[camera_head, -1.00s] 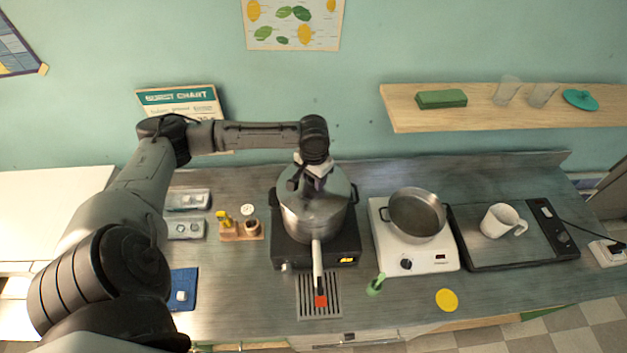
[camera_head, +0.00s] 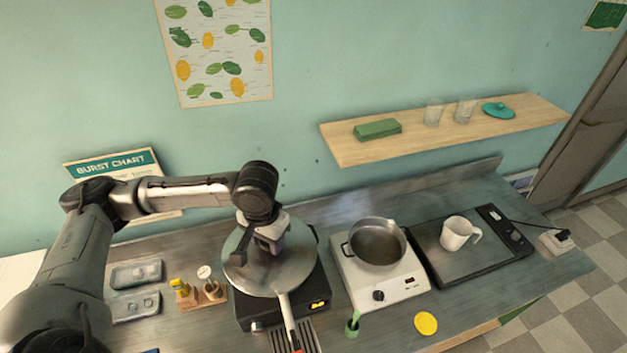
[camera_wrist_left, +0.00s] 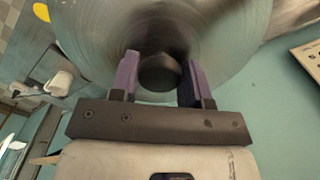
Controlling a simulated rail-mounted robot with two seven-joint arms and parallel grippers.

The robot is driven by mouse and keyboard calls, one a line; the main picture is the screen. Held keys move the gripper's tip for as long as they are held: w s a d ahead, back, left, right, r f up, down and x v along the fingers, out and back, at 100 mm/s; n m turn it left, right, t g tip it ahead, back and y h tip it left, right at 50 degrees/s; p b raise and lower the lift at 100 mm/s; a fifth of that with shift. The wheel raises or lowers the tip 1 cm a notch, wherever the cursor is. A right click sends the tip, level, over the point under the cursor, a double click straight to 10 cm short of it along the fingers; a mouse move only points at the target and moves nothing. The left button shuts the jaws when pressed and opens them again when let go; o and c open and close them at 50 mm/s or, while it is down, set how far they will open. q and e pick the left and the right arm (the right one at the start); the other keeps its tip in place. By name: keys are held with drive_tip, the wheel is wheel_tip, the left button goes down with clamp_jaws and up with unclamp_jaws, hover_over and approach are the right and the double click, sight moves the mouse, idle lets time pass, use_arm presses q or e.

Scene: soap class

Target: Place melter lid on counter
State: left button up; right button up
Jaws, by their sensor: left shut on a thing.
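The melter lid (camera_head: 240,276) is a round grey metal disc with a dark knob (camera_wrist_left: 160,73). My left gripper (camera_head: 268,246) is above it; in the left wrist view its purple fingers (camera_wrist_left: 160,80) are shut on the knob. The lid is over the melter pot on the black burner (camera_head: 316,291) and hides most of the pot; it seems raised, but the gap is not visible. The pot's long handle (camera_head: 286,312) points to the front. The grey counter (camera_head: 335,215) runs underneath. My right gripper is not in view.
Right of the melter stand a white hot plate (camera_head: 352,291) with an open pan (camera_head: 377,243), then a dark scale (camera_head: 462,265) with a white mug (camera_head: 456,233). A yellow disc (camera_head: 426,323) and green brush (camera_head: 353,322) lie in front. Trays (camera_head: 136,275) and a wooden holder (camera_head: 202,294) stand left.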

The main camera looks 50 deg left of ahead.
sight(263, 268)
use_arm(q)
drive_tip(key=shift+s+d+r, duration=0.15)
drive_tip(key=shift+d, duration=0.05)
drive_tip(key=shift+s+a+f+n, duration=0.1)
drive_tip(key=shift+s+f+n, duration=0.15)
drive_tip(key=shift+n, duration=0.25)
drive_tip(key=s+d+f, duration=0.3)
drive_tip(key=f, duration=0.1)
drive_tip(key=shift+f+p, duration=0.1)
drive_tip(key=shift+p, duration=0.25)
drive_tip(key=d+p, duration=0.1)
drive_tip(key=d, duration=0.1)
drive_tip(key=d+r+m+p, duration=0.1)
drive_tip(key=d, duration=0.1)
drive_tip(key=d+m+p, duration=0.1)
drive_tip(key=d, duration=0.1)
drive_tip(key=shift+w+d+r, duration=0.3)
drive_tip(key=shift+d+r, duration=0.05)
drive_tip(key=shift+d, duration=0.05)
drive_tip(key=w+d+r+m+p, duration=0.1)
drive_tip(key=w+d+r+p, duration=0.2)
drive_tip(key=r, duration=0.4)
drive_tip(key=w+d+r+m+p, duration=0.2)
drive_tip(key=w+d+r+p, duration=0.1)
drive_tip(key=r, duration=0.5)
drive_tip(key=shift+w+d, duration=0.5)
drive_tip(key=shift+d, duration=0.6)
